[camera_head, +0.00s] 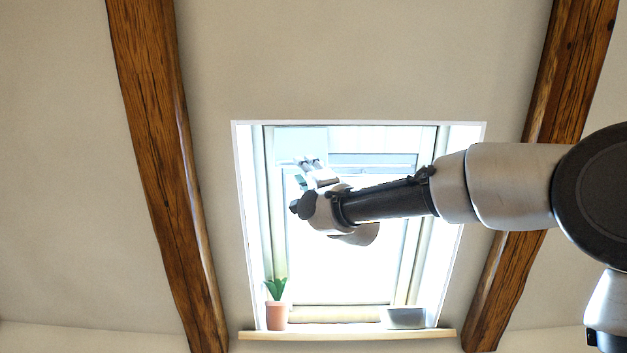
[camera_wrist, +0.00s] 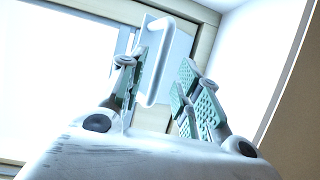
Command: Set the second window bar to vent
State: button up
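One skylight window (camera_head: 385,240) is in the head view, set in a recess of the sloped ceiling. A grey horizontal strip (camera_head: 385,160) crosses its upper part; my arm and gripper cover some of the window. In the wrist view a white U-shaped bar (camera_wrist: 162,60) stands out from a pale panel. My gripper (camera_wrist: 168,72) is open, its green-padded fingers on either side of the bar. The bar appears nearer the left finger; I cannot tell whether it touches. My gripper also shows in the head view (camera_head: 310,168), at the window's upper left. No second window shows.
A wooden sill (camera_head: 350,334) holds a potted plant (camera_head: 276,315) at left and a grey box (camera_head: 405,318) at right. Wooden beams stand left (camera_head: 165,150) and right (camera_head: 545,130) of the recess. The recess side walls are close to my gripper.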

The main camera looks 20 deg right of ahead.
jog(key=v, duration=0.7)
dwell(0.3)
